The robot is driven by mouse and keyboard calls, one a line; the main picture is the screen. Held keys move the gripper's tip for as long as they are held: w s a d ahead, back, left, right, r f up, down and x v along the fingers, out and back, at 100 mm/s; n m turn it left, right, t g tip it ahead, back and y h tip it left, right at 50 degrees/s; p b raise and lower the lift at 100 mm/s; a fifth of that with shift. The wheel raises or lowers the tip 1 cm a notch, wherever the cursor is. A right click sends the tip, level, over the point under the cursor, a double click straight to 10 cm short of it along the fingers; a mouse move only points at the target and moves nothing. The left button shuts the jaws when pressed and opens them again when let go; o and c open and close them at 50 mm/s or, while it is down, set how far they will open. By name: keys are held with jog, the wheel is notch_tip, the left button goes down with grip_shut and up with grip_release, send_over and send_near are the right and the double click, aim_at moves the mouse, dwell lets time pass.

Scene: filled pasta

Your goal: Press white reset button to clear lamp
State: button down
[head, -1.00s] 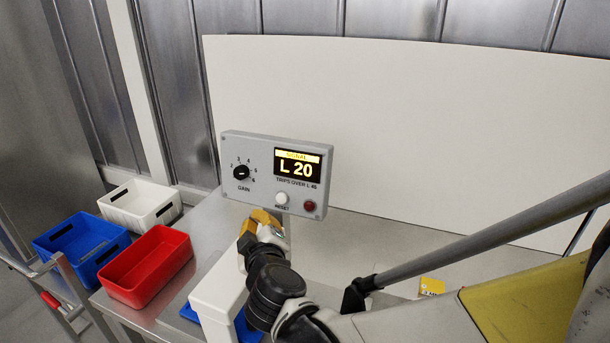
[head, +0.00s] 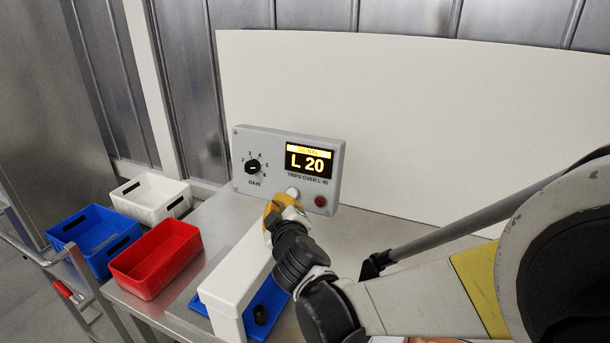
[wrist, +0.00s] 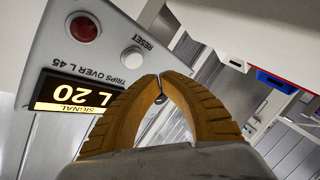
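A grey control box (head: 240,181) stands upright on the table, with a display (head: 309,161) reading L 20. The white reset button (head: 293,191) is below the display, left of the red lamp (head: 320,201). My gripper (head: 283,200) is just in front of the box, its yellow fingers close to the button's lower left. In the wrist view, the fingers of my gripper (wrist: 160,77) meet at the tips with nothing held. The white button (wrist: 132,57) sits just beyond the tips and the red lamp (wrist: 83,29) further left. Contact with the button cannot be told.
A gain knob (head: 252,167) is on the box's left side. Red (head: 151,285), blue (head: 76,257) and white (head: 162,214) bins stand at left. A white panel (head: 430,120) rises behind.

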aim_at(282, 192)
jog(key=shift+w+d+f, duration=0.15)
jog(key=shift+w+d, duration=0.05)
jog(key=shift+w, duration=0.4)
jog(key=shift+w+d+f, duration=0.1)
jog(key=shift+w+d, duration=0.1)
jog(key=shift+w, duration=0.35)
jog(key=shift+w, duration=0.1)
dwell(0.6)
jog(key=shift+w+d+b, duration=0.1)
jog(key=shift+w+b, duration=0.2)
jog(key=shift+b, duration=0.05)
jog(key=shift+w+d+f, duration=0.15)
jog(key=shift+w, duration=0.2)
dwell(0.6)
dwell(0.3)
jog(key=shift+s+a, duration=0.25)
jog(key=shift+s, duration=0.5)
jog(key=shift+s+r, duration=0.1)
jog(key=shift+r, duration=0.1)
jog(key=shift+s+a+r, duration=0.15)
jog(key=shift+s+a, duration=0.15)
jog(key=shift+s, duration=0.45)
jog(key=shift+s+a+r, duration=0.1)
jog(key=shift+s+a, duration=0.15)
jog(key=shift+s, duration=0.5)
jog(key=shift+s+a+r, duration=0.15)
jog(key=shift+s+a, duration=0.15)
jog(key=shift+s, duration=0.45)
